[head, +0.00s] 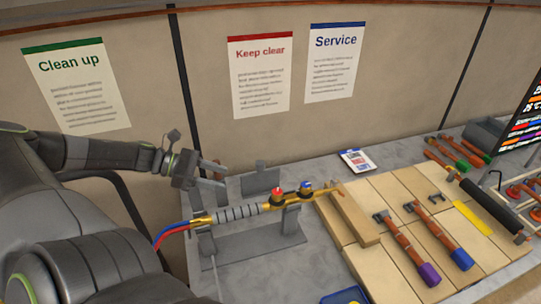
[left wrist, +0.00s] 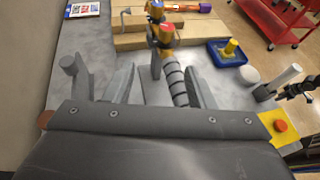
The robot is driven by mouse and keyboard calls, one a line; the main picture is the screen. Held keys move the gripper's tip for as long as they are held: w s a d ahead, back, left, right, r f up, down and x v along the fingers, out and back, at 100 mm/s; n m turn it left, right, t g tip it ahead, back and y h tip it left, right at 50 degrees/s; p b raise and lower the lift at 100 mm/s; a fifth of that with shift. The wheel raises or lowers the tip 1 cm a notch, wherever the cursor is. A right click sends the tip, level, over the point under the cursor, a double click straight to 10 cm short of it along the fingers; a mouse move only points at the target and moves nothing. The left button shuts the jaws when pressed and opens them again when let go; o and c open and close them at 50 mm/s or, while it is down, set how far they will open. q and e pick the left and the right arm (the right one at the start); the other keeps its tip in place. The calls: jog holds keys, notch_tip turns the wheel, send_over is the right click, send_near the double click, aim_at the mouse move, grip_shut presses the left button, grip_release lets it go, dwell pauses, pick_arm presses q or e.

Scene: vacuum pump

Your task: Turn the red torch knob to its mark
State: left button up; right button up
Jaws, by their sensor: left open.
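The brass torch (head: 240,211) with a ribbed grey grip lies roughly level on a grey metal stand (head: 255,246). Its red knob (head: 277,191) sits on top of the body, beside a blue knob (head: 305,187). The red knob also shows in the left wrist view (left wrist: 166,30), beyond the fingers. My left gripper (head: 223,178) is open and empty, above and to the left of the red knob, apart from it. In the left wrist view, its two fingers (left wrist: 160,70) stand apart with the torch grip beyond them. The knob's mark cannot be made out. My right gripper is not identifiable.
Red and blue hoses (head: 172,232) leave the torch's left end. Wooden boards (head: 375,195) lie to the right, holding copper pipes with coloured ends (head: 410,250). A small white card (head: 356,161) lies behind. A blue tray (left wrist: 229,52) stands near the torch.

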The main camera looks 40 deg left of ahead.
pick_arm(q)
jog(key=b, duration=0.3)
send_near(276, 192)
pick_arm(e)
jog(key=s+d+f, duration=0.3)
jog(key=d, duration=0.1)
pick_arm(q)
jog(key=b+x, duration=0.2)
jog(key=b, duration=0.1)
jog(key=b+x, duration=0.2)
jog(key=b, duration=0.1)
jog(key=b+x, duration=0.3)
jog(key=shift+a+f, duration=0.1)
jog(key=shift+f, duration=0.3)
jog(key=shift+w+d+f+b, duration=0.1)
jog(key=shift+w+d+b, duration=0.35)
jog(key=shift+b+x, duration=0.4)
jog(key=shift+x, duration=0.55)
pick_arm(e)
notch_tip(276, 192, down, 11)
jog(key=w+a, duration=0.1)
jog(key=shift+a, duration=0.25)
pick_arm(q)
jog(key=shift+w, duration=0.1)
jog(key=shift+c, duration=0.4)
pick_arm(e)
jog(key=shift+w+a, duration=0.1)
jog(key=shift+a, duration=0.05)
